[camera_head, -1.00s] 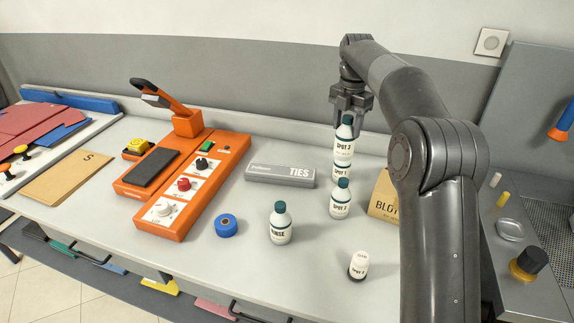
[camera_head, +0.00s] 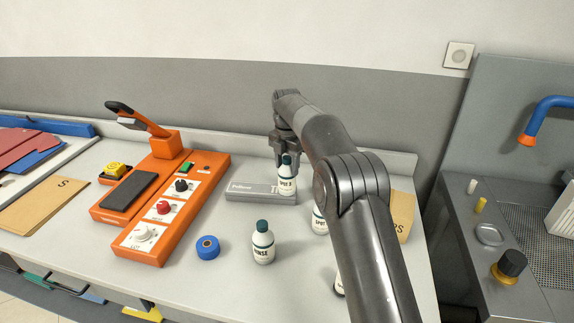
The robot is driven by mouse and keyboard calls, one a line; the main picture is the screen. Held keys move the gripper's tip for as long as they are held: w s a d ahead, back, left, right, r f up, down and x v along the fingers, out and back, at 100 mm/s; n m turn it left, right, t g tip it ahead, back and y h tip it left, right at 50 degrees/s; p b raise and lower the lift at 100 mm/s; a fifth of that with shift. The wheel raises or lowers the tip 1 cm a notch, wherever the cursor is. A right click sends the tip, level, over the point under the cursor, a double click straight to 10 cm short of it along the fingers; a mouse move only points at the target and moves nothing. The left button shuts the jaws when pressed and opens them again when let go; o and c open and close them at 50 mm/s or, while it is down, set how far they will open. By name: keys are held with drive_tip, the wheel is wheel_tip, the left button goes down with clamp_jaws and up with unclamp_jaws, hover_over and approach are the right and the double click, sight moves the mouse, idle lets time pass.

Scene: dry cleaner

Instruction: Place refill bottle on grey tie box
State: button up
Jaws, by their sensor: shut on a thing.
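My gripper (camera_head: 287,148) points down and is shut on a white bottle with a dark green cap and a SPOT label, the refill bottle (camera_head: 287,183). The bottle is upright at the right end of the grey tie box (camera_head: 248,189) and covers most of the word TIES. Its base overlaps the box in the picture; I cannot tell whether it touches the top. The box lies flat near the back of the counter.
A RINSE bottle (camera_head: 263,244) and a blue tape roll (camera_head: 208,247) stand in front. An orange control unit (camera_head: 150,240) is left.

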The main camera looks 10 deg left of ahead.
drive_tip(key=shift+f, duration=0.15)
drive_tip(key=o, duration=1.5)
drive_tip(key=shift+c, duration=0.2)
wheel_tip(320, 180, up, 11)
drive_tip(key=shift+r, duration=0.6)
drive_tip(key=shift+r, duration=0.1)
